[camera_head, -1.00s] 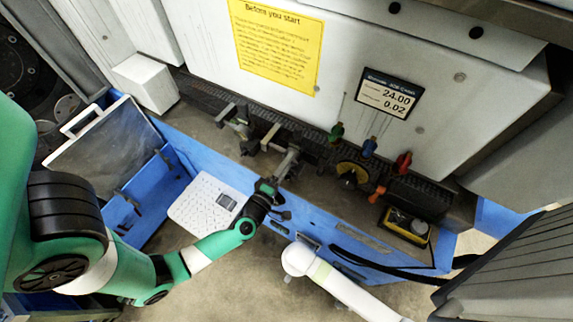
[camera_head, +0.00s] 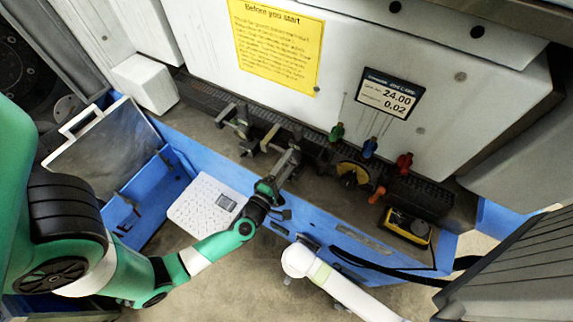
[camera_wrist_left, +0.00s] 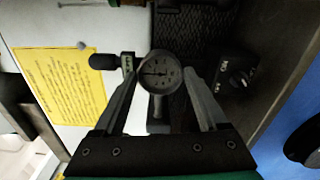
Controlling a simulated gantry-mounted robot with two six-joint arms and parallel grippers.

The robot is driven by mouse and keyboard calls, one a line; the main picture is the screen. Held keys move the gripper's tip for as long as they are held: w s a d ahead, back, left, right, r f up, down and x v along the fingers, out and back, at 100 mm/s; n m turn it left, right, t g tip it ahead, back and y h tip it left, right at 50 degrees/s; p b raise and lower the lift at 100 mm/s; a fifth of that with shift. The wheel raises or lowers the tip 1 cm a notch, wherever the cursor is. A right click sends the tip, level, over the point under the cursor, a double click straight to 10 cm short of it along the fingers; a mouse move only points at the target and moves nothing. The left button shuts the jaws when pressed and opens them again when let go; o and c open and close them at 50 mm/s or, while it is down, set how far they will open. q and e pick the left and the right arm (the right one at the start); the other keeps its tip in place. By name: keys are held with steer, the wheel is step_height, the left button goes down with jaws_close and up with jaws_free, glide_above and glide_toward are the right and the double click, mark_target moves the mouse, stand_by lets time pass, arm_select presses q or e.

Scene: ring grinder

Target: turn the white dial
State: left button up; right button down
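In the head view my left gripper (camera_head: 289,160) reaches up to the machine bed, and the dial cannot be made out there.
A yellow notice (camera_head: 275,45) and a display (camera_head: 386,94) are on the white machine front. Green (camera_head: 337,132), blue (camera_head: 370,147) and red (camera_head: 404,162) fittings stand right of my left gripper. A black box with a knob (camera_wrist_left: 238,78) is beside my right-hand finger in the wrist view.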

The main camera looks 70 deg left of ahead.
arm_select(q)
steer(key=o, duration=0.3)
steer(key=p+v, duration=0.1)
steer(key=v, duration=1)
steer(key=shift+s+d, duration=0.15)
steer(key=shift+s, duration=0.15)
